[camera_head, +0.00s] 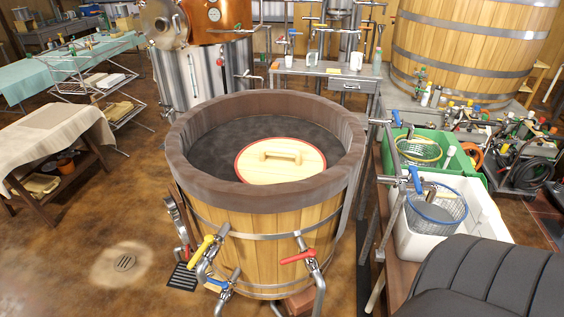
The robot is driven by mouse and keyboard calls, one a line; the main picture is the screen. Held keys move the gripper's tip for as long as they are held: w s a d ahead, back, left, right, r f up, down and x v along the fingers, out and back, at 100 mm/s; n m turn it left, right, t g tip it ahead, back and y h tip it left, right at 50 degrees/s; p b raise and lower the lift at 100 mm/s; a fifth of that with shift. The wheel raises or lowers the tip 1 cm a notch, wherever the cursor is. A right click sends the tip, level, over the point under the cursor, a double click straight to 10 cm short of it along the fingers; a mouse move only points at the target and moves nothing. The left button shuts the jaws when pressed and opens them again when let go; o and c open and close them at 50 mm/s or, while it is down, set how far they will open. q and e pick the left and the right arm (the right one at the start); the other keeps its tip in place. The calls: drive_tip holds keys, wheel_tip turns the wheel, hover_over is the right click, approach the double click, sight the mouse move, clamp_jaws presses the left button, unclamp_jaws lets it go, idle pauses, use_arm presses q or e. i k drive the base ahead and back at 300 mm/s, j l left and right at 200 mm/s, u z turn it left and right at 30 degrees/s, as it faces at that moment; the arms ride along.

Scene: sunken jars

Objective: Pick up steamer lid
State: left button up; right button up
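The steamer lid (262,167) is a round pale wooden disc with a red rim and a raised wooden bar handle (280,155) across its top. It lies inside a large wooden tub (265,232), toward the right front of the opening, below the tub's thick brown rim. The lid's front edge is hidden behind the near rim. Neither of my grippers is in view, so nothing of mine touches the lid.
Pipes with a yellow-handled valve (203,248) and a red-handled valve (297,256) stick out from the tub's front. A white bin (487,222) and a green bin (463,166) with strainers stand at right. A dark padded object (490,278) fills the lower right. Floor at left is open.

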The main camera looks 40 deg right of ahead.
sight(263, 161)
drive_tip(key=i+j+z, duration=0.1)
drive_tip(key=z, duration=0.85)
